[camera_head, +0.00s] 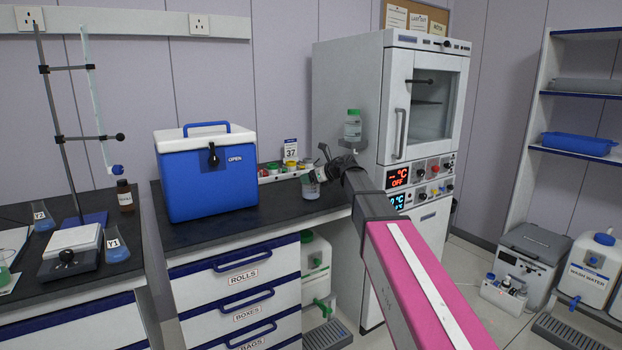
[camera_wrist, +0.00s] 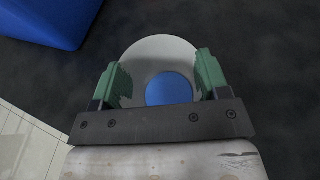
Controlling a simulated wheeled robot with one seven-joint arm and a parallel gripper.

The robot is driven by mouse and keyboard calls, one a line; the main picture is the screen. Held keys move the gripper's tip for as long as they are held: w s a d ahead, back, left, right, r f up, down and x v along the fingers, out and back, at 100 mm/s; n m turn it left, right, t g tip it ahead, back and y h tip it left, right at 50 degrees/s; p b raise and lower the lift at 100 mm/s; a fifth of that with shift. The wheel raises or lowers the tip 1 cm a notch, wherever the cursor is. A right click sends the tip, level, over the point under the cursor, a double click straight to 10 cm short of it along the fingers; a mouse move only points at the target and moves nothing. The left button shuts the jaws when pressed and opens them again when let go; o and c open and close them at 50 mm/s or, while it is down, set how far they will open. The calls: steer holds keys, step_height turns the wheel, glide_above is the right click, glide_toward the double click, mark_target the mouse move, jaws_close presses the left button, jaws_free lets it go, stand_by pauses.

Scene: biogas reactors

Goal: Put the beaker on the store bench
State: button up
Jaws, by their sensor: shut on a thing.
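The beaker (camera_head: 311,190) is a small clear vessel over the right part of the black-topped bench (camera_head: 225,234), which has white drawers marked ROLLS, BOXES and BAGS. In the wrist view the beaker (camera_wrist: 158,47) shows from above as a pale round wall with a blue disc inside. My gripper (camera_head: 320,174) reaches in from the right and is shut on the beaker. Its green fingers (camera_wrist: 157,82) are on either side of it in the wrist view. The beaker looks upright. I cannot tell whether its base touches the benchtop.
A blue cool box (camera_head: 208,180) stands on the bench left of the beaker. A rack of small coloured-lid jars (camera_head: 285,170) is behind it. A tall oven (camera_head: 385,110) stands close on the right, with a green-capped jar (camera_head: 353,125) beside it. Bare benchtop lies around the beaker.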

steer(key=shift+f, duration=0.15)
steer(key=o, duration=1)
steer(key=shift+c, duration=0.2)
